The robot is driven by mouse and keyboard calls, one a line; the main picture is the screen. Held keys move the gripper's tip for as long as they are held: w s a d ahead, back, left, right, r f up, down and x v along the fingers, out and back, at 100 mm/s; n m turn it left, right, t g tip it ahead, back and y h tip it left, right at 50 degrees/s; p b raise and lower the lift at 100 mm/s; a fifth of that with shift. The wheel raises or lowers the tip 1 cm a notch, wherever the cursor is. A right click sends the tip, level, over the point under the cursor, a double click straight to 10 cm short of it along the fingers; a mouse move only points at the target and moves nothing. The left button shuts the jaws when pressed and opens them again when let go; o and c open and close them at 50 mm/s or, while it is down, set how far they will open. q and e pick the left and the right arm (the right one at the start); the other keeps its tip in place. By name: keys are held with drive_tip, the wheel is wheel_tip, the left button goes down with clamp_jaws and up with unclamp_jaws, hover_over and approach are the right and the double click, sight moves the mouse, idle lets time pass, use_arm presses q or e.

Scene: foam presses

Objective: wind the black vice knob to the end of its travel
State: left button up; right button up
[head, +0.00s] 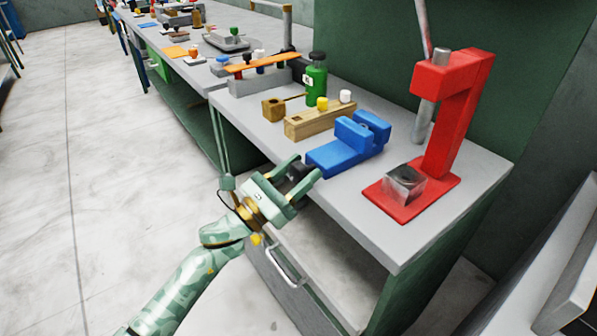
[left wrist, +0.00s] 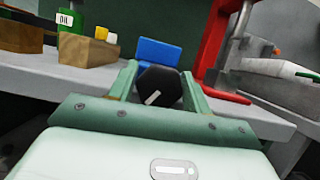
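The blue vice (head: 345,145) stands at the bench's front edge, and it also shows in the left wrist view (left wrist: 160,54). Its black knob (head: 297,171) faces out over the edge. In the left wrist view the knob (left wrist: 158,86) looks faceted, with a white mark low on its face. My left gripper (head: 308,166) has its two fingers on either side of the knob. The fingers look very close to the knob's sides, but I cannot tell whether they touch it. My right gripper is not in view.
A red press (head: 458,120) with a metal block stands right of the vice. A wooden block (head: 318,121) with yellow and white knobs and a green bottle (head: 316,78) stand behind. A drawer handle (head: 283,268) lies below the bench edge. The floor at left is clear.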

use_arm(q)
drive_tip(key=c, duration=0.5)
drive_tip(key=shift+o, duration=0.2)
drive_tip(key=shift+r+n+t+y+p, duration=0.15)
drive_tip(key=shift+n+t+y+p, duration=0.3)
drive_tip(key=shift+n, duration=0.65)
drive_tip(key=shift+n+t, duration=0.35)
drive_tip(key=shift+n, duration=0.35)
drive_tip(key=shift+n+y, duration=0.25)
drive_tip(key=shift+n, duration=0.05)
drive_tip(key=o, duration=1)
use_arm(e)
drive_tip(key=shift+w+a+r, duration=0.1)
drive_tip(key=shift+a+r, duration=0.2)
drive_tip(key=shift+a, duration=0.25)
use_arm(q)
drive_tip(key=shift+f, duration=0.2)
